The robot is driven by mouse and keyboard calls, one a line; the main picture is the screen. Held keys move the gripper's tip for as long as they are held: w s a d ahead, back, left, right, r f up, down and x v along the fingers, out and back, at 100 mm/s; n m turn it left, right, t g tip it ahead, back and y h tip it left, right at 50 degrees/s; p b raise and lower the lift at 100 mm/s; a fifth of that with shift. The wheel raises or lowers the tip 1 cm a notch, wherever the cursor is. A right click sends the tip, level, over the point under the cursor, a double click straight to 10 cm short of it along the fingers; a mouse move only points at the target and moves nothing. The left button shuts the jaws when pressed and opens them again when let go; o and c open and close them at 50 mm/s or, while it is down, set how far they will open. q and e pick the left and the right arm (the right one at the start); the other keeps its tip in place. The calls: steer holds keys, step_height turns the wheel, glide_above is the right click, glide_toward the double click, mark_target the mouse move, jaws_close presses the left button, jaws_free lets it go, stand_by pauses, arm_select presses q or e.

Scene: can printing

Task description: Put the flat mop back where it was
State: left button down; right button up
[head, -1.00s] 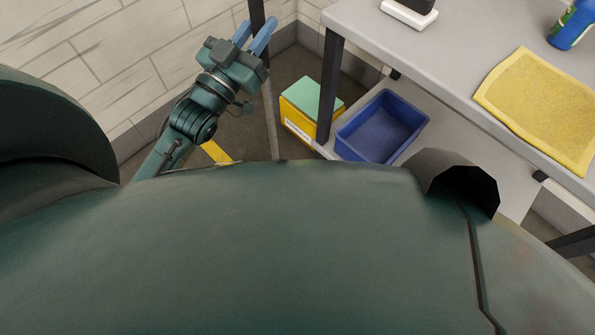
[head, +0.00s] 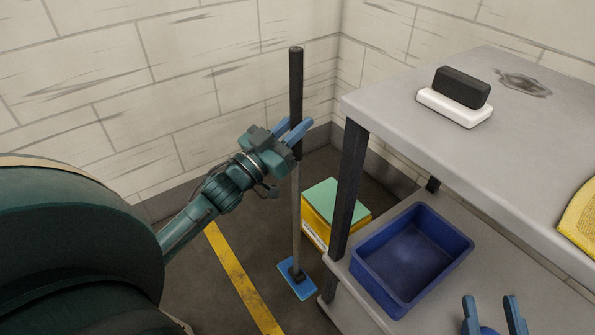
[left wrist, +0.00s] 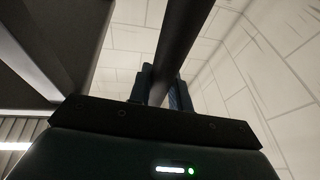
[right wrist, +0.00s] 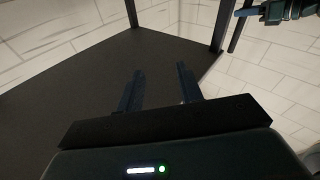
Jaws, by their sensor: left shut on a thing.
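The flat mop (head: 296,215) stands upright in the corner left of the table, with a dark grip at the top of its pole and a blue flat head (head: 297,281) low by the floor. Whether the head touches the floor is hard to tell. The pole (left wrist: 180,40) also runs between the fingers in the left wrist view. My right gripper (head: 493,312) is open at the bottom right of the head view, and its fingers (right wrist: 159,88) are apart and empty in the right wrist view.
A yellow box with a green top (head: 335,201) stands on the floor behind the pole. A blue bin (head: 412,258) sits on the table's lower shelf. The grey table (head: 400,105) holds a black-and-white block (head: 458,95) and a yellow mat (head: 582,222). A yellow floor line (head: 240,275) runs left of the mop.

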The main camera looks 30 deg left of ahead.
mark_target(295, 151)
arm_select(q)
step_height(295, 151, down, 6)
steer(key=b, duration=0.2)
steer(key=shift+b, duration=0.4)
steer(key=c, duration=1.7)
jaws_free()
steer(key=shift+f, duration=0.25)
steer(key=shift+c, duration=0.2)
steer(key=o, duration=0.4)
steer(key=shift+o, duration=0.2)
steer(key=shift+s+r, duration=0.1)
steer(key=shift+s, duration=0.05)
steer(key=p+v, duration=0.2)
steer(key=v, duration=0.9)
steer(key=shift+s+p, duration=0.3)
steer(key=shift+s, duration=0.05)
